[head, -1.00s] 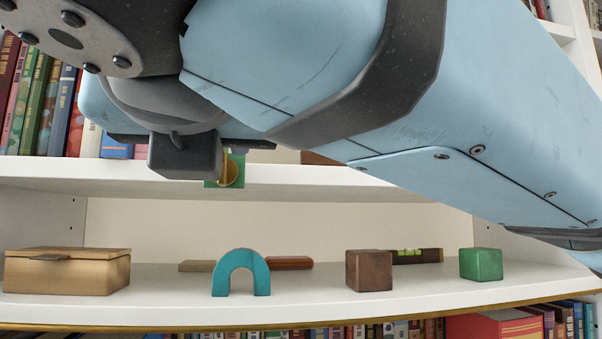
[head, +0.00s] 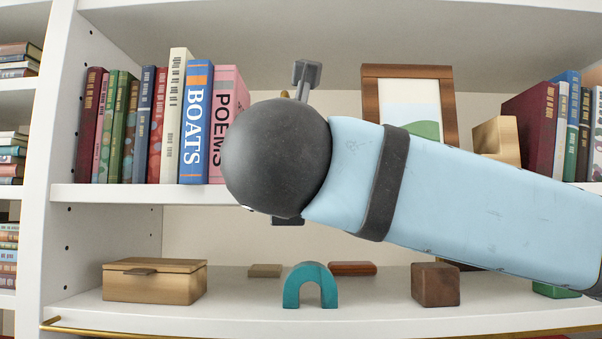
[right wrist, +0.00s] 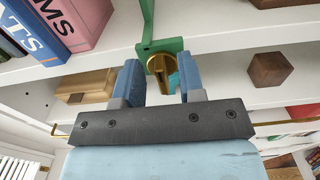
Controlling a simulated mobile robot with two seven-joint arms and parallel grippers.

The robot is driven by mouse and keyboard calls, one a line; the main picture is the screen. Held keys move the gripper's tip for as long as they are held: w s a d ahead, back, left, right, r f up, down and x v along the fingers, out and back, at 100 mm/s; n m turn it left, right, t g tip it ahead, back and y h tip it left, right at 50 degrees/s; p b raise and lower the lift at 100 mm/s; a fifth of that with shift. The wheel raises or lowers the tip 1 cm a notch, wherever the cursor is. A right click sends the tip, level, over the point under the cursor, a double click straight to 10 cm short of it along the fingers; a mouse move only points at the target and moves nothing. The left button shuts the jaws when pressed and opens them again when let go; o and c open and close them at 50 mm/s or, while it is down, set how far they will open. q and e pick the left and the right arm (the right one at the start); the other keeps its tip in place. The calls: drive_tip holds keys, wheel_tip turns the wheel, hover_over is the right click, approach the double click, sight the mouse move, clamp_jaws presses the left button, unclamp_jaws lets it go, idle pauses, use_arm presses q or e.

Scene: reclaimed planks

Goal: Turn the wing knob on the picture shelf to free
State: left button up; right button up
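The wing knob (right wrist: 158,66) is a brass knob on a green plate (right wrist: 172,46) at the shelf edge, in the right wrist view. My right gripper (right wrist: 160,70) is open. Its two blue fingers are on either side of the knob, with gaps visible; I cannot tell how far they reach past it. A further brass part shows beside the right finger. In the head view my right arm hides the knob and most of the gripper. The upper shelf (head: 110,195) carries the plate at its front edge. My left gripper is not in view.
Books (head: 150,125) and a framed picture (head: 385,74) stand on the upper shelf. Below are a wooden box (head: 153,284), a teal arch (head: 292,287) and a brown cube (head: 435,285). A brass rail (head: 150,333) runs along the lower shelf's front.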

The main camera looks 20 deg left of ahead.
clamp_jaws()
drive_tip(key=m+b, duration=0.4)
drive_tip(key=m, duration=0.2)
drive_tip(key=d+f+m+b, duration=0.1)
drive_tip(key=m+b, duration=0.4)
drive_tip(key=m, duration=0.1)
drive_tip(key=m+b, duration=0.5)
drive_tip(key=shift+w+d+f+m, duration=0.15)
drive_tip(key=shift+d+f+m, duration=0.1)
drive_tip(key=shift+m, duration=0.15)
idle(0.8)
